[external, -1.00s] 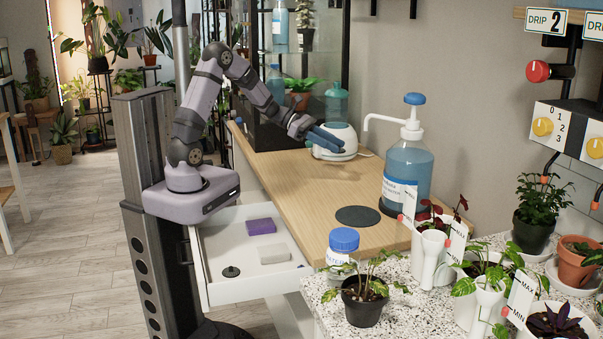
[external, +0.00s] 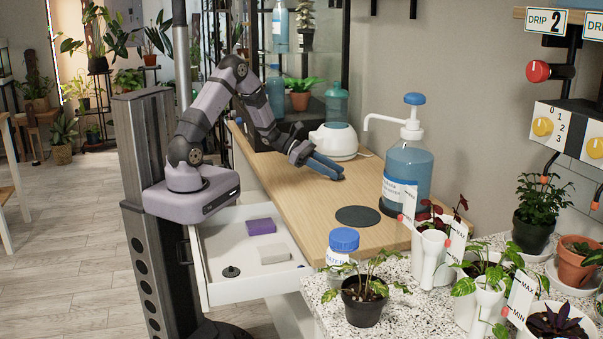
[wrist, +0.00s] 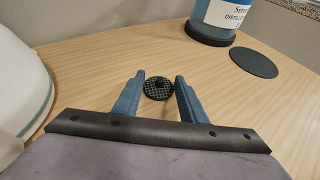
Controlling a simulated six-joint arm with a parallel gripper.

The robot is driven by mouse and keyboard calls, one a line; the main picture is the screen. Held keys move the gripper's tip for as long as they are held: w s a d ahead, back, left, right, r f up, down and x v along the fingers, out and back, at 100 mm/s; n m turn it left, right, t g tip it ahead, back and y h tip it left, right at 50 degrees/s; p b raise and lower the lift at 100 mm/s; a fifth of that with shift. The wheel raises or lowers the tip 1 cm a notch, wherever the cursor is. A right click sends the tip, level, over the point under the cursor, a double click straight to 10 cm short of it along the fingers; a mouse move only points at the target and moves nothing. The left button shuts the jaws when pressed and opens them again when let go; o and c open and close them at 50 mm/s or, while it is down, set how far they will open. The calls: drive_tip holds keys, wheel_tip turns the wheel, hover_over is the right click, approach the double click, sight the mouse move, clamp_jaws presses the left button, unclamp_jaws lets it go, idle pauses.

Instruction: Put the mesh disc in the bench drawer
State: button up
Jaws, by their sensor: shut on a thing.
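The mesh disc (wrist: 157,89) is small, round and dark with a gridded face and a black knob on top. It sits between the fingertips of my gripper (wrist: 160,83), which is shut on it, with a blue finger on each side.
A white rounded appliance (external: 338,142) stands behind my gripper. A large blue pump bottle (external: 408,170) stands to the right, and a flat dark round pad (external: 358,215) lies in front. A blue-lidded jar (external: 342,250) and potted plants crowd the speckled counter (external: 400,318).

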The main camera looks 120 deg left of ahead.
drive_tip(key=shift+f+b, duration=0.65)
drive_tip(key=shift+b, duration=0.1)
drive_tip(key=o, duration=0.8)
drive_tip(key=shift+s+d, duration=0.1)
drive_tip(key=shift+o, duration=1)
drive_tip(key=shift+d+f, duration=0.1)
drive_tip(key=shift+f, duration=0.05)
drive_tip(key=shift+r+p, duration=0.5)
drive_tip(key=shift+p, duration=0.35)
drive_tip(key=v, duration=1.1)
drive_tip(key=shift+s+r+p, duration=0.3)
drive_tip(key=shift+r+p, duration=0.05)
drive_tip(key=c, duration=0.7)
